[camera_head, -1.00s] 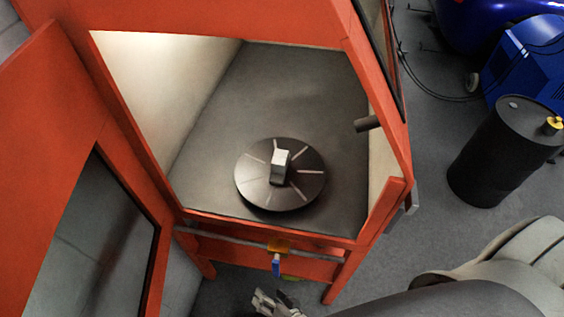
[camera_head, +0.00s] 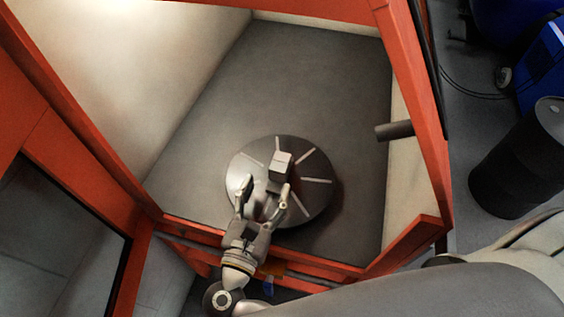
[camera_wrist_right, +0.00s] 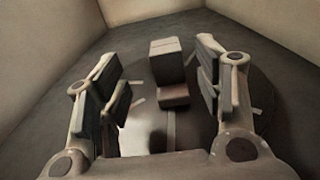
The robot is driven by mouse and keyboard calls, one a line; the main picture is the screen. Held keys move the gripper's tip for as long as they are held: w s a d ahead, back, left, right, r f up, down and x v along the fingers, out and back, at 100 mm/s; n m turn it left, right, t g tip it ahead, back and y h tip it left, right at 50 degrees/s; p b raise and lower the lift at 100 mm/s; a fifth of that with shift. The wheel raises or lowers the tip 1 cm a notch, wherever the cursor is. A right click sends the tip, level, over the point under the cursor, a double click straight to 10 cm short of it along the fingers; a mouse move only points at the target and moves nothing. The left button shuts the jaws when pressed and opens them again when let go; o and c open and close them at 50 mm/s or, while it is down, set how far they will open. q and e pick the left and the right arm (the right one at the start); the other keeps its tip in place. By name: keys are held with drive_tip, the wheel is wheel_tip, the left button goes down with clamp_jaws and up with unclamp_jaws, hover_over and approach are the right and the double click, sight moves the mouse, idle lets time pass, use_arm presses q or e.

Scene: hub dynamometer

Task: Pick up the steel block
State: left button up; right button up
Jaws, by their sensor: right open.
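The steel block (camera_head: 280,163) stands upright on a round grey turntable (camera_head: 318,208) with pale radial lines, inside the orange cabinet. My right gripper (camera_head: 264,188) is open and empty over the front part of the turntable, with its fingers pointing at the block. In the right wrist view the block (camera_wrist_right: 168,72) shows ahead, between the two spread fingers of the gripper (camera_wrist_right: 160,90) and apart from both. The block's lower part is partly hidden by the right finger in the head view. My left gripper does not show.
The orange cabinet frame (camera_head: 408,110) surrounds the opening, with its front sill (camera_head: 320,262) under my right arm. A dark cylinder (camera_head: 394,131) sticks out from the right wall. A black drum (camera_head: 515,165) stands outside at right. The grey floor behind the turntable is clear.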

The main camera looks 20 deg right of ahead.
sight(276, 171)
drive_tip(key=x, duration=0.2)
drive_tip(key=shift+w+d+p, duration=0.25)
drive_tip(key=shift+w+p, duration=0.05)
drive_tip(key=shift+p, duration=0.05)
drive_tip(key=shift+p+x, duration=0.7)
drive_tip(key=shift+x, duration=0.3)
drive_tip(key=x, duration=0.3)
drive_tip(key=shift+s+d+f+p, duration=0.15)
drive_tip(key=shift+d+f+p, duration=0.05)
drive_tip(key=shift+p, duration=0.2)
drive_tip(key=shift+c, duration=0.3)
drive_tip(key=c, duration=1.2)
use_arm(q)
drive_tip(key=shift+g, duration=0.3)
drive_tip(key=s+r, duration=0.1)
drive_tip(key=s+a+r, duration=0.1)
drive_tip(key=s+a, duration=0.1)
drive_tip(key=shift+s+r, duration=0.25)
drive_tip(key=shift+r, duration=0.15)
use_arm(e)
clamp_jaws()
